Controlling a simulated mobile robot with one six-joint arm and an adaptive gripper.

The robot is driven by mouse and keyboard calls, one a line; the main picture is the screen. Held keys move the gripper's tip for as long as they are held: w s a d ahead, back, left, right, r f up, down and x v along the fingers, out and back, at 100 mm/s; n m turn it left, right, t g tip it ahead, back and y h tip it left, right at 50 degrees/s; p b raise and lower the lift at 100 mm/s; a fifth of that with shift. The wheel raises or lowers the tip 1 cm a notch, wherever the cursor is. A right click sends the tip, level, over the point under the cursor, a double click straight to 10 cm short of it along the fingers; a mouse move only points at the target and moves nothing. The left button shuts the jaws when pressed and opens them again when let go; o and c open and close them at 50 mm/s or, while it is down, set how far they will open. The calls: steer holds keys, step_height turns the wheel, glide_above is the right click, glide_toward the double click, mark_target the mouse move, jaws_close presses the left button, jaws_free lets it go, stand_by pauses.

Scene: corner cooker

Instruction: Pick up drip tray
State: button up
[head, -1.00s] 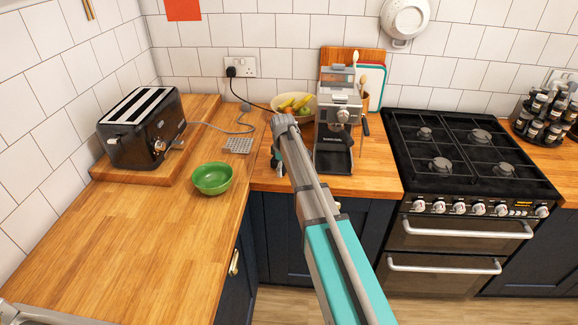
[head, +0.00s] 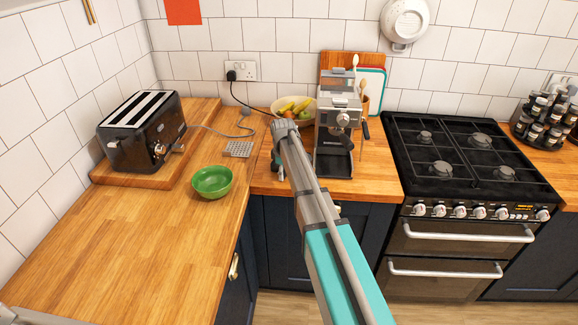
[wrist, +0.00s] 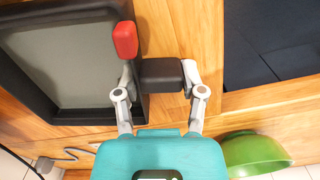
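The drip tray appears to be the black-rimmed tray with a grey floor in the wrist view (wrist: 122,112), and the dark base at the foot of the silver coffee machine (head: 333,168). A red piece (wrist: 125,40) sits by its front edge. My gripper (wrist: 160,85) is beside that edge, its two fingers apart. A black block (wrist: 160,75) spans the space between the fingers. I cannot tell whether it belongs to the tray or whether the fingers press on it. In the head view, my arm hides most of the gripper (head: 279,165), left of the machine.
A metal grate (head: 238,149) lies on the counter left of my arm. A green bowl (head: 211,182) stands near the counter corner, also in the wrist view (wrist: 255,152). A toaster (head: 142,132), a fruit bowl (head: 292,106) and a hob (head: 455,155) are around.

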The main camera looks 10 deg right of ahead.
jaws_close()
steer(key=shift+r+p, duration=0.35)
steer(key=shift+r, duration=0.05)
steer(key=shift+r+p, duration=1.2)
steer(key=s+d+r+p, duration=0.2)
steer(key=s+r+p, duration=0.7)
steer(key=s, duration=0.4)
steer(key=shift+s+d+r+p, duration=0.25)
steer(key=shift+r+p, duration=0.15)
steer(key=shift+s, duration=0.1)
stand_by(0.7)
